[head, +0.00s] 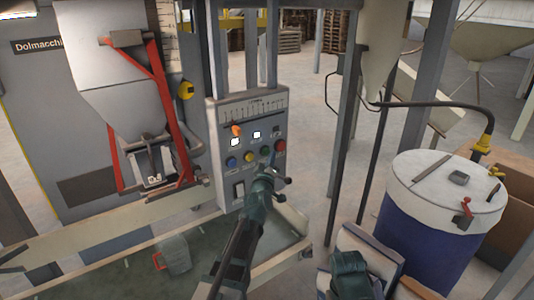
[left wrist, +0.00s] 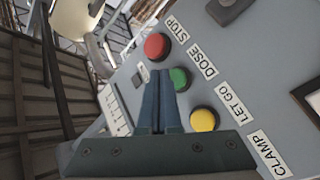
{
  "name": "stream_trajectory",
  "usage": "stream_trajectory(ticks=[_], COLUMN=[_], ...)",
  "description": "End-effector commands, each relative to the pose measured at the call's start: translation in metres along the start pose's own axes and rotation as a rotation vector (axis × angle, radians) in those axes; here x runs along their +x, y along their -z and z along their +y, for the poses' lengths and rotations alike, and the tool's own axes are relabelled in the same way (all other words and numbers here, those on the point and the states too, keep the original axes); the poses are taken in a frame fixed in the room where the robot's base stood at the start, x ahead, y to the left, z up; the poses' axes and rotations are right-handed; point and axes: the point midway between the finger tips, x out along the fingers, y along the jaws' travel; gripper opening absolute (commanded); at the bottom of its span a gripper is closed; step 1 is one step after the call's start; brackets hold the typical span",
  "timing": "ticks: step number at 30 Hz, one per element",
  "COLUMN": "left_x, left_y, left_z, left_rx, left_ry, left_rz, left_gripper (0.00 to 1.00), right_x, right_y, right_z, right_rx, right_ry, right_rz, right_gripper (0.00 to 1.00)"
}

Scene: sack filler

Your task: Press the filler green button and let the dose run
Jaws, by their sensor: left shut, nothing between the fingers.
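The green button (left wrist: 179,78) sits on the grey panel beside the label DOSE in the left wrist view. My left gripper (left wrist: 160,74) is shut and empty, its fingertips right by the green button and partly in front of it. I cannot tell whether they touch. In the head view my left gripper (head: 267,166) reaches up to the filler's control panel (head: 220,118), just below the green button (head: 265,150). A dark teal part of mine shows at the bottom of the head view; I cannot make out right fingers there.
The red STOP button (left wrist: 156,46) and yellow LET GO button (left wrist: 204,118) flank the green one. The filler's spout with a red frame (head: 165,90) stands left of the panel. A blue drum (head: 415,235) with a white lid stands right. A grey container (head: 175,254) lies below.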

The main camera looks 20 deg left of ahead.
Motion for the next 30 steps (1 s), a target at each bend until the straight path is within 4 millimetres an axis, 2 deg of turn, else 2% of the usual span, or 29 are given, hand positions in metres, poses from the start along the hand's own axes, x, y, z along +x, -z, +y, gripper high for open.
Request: stream_trajectory(ticks=[30], left_x=[0.0073], left_y=[0.0055], left_z=[-0.0051], left_rx=[0.000], left_ry=[0.000], left_rz=[0.000], left_gripper=[0.00], right_x=[-0.0003], right_y=[0.0000], right_z=[0.0000], right_rx=[0.000], right_ry=[0.000], right_rz=[0.000], right_gripper=[0.53])
